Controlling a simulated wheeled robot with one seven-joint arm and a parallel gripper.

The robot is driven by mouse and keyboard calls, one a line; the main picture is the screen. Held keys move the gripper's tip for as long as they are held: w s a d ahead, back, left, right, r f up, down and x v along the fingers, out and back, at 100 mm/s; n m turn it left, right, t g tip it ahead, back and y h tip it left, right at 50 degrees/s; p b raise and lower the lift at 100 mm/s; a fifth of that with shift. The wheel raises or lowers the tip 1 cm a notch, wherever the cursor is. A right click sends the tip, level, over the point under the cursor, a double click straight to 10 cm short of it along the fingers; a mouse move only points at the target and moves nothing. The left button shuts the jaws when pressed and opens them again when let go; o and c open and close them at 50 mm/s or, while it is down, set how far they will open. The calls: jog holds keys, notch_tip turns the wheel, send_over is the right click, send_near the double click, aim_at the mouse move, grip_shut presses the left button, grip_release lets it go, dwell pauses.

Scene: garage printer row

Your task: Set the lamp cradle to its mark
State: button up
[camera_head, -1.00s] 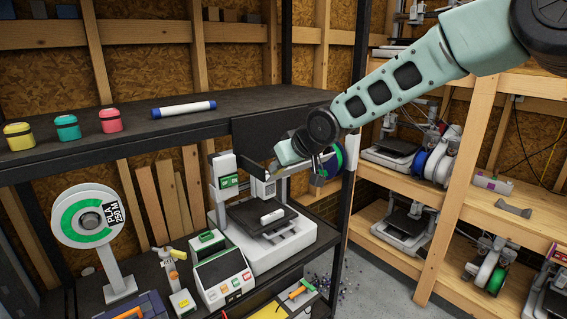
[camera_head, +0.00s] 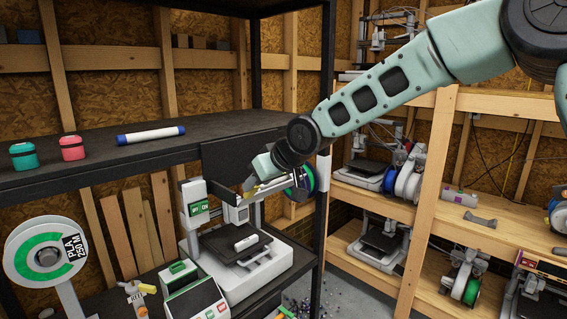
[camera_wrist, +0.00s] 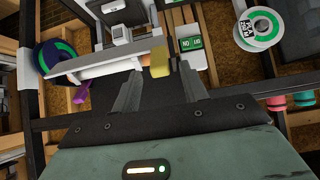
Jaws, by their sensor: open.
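No part is clearly recognisable as the lamp cradle or its mark. A grey bracket with raised ends (camera_head: 480,219) lies on the right wooden shelf and has a cradle-like shape. A white tube with blue ends (camera_head: 151,135) lies on the black shelf at left. My gripper (camera_head: 258,188) is above and behind the white printer's bed, beside its upright, beneath the black shelf's right end. In the wrist view my gripper (camera_wrist: 161,72) is open, with two separate fingers. A yellow block (camera_wrist: 160,62) shows between and beyond the fingertips; contact cannot be told.
The white printer (camera_head: 262,278) stands below my gripper with a white piece on its bed. The black shelf (camera_head: 100,158) and its upright (camera_head: 325,130) are close to my arm. Wooden shelves (camera_head: 437,214) with more printers stand at right. A filament spool (camera_head: 45,255) stands at lower left.

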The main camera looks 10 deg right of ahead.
jog(key=v, duration=1.3)
jog(key=shift+r, duration=0.15)
jog(key=shift+s, duration=0.1)
jog(key=s+a+f+g+h+b, duration=0.25)
jog(key=s+f+g+b, duration=0.2)
jog(key=s+f, duration=0.9)
jog(key=s+d+f+g+h+b, duration=0.1)
jog(key=s+d+f+b, duration=0.2)
jog(key=s+f, duration=0.5)
jog(key=s+d+f+g+h+b, duration=0.1)
jog(key=s+d+f+g+b, duration=0.1)
jog(key=s+f, duration=0.7)
jog(key=s+d+b, duration=0.1)
jog(key=s+b, duration=0.1)
jog(key=shift+n+b, duration=0.3)
